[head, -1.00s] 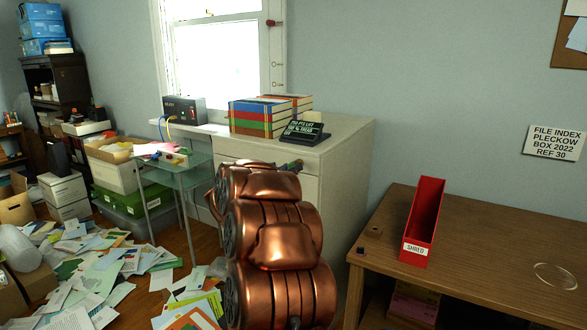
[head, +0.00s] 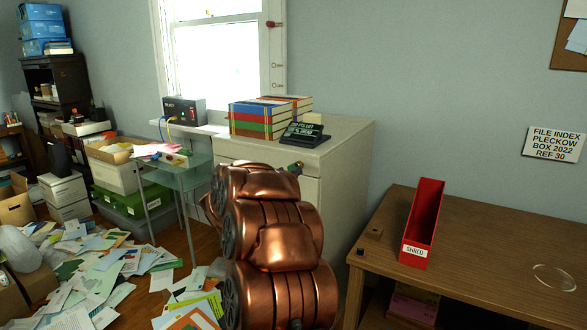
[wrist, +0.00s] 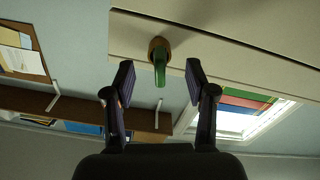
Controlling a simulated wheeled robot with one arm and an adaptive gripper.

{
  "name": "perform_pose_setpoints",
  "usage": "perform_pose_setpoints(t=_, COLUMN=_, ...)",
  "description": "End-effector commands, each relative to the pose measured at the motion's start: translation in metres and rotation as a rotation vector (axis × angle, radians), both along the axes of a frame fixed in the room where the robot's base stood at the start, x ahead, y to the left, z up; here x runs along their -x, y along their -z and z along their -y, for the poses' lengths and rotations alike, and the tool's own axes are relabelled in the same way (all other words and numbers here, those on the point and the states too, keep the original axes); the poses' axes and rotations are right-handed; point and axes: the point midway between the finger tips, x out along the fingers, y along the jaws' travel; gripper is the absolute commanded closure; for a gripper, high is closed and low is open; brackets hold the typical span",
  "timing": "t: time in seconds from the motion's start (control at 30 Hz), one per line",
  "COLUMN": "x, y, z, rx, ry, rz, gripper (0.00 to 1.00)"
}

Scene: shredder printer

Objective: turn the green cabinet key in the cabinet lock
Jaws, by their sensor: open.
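The green cabinet key (wrist: 160,70) sits in a round brass-coloured lock (wrist: 157,46) on the pale cabinet face (wrist: 205,50) in the wrist view. My gripper (wrist: 160,81) is open, with one dark finger on each side of the key and a clear gap to both. It does not touch the key. In the head view the green key (head: 297,165) shows just past the top of my copper arm, on the front of the cream cabinet (head: 345,150). My arm hides my gripper there.
A glass side table (head: 180,165) is to the left. A wooden desk (head: 480,240) with a red SHRED holder (head: 423,225) is to the right. Papers (head: 100,270) cover the floor at left.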

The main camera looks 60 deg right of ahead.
Motion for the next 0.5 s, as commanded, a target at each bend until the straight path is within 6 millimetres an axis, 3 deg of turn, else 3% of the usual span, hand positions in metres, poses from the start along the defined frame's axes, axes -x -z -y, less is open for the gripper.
perform_pose_setpoints(t=0.5, x=0.000, y=-0.001, z=-0.025, rx=-0.002, ry=-0.003, rz=0.001, gripper=0.44)
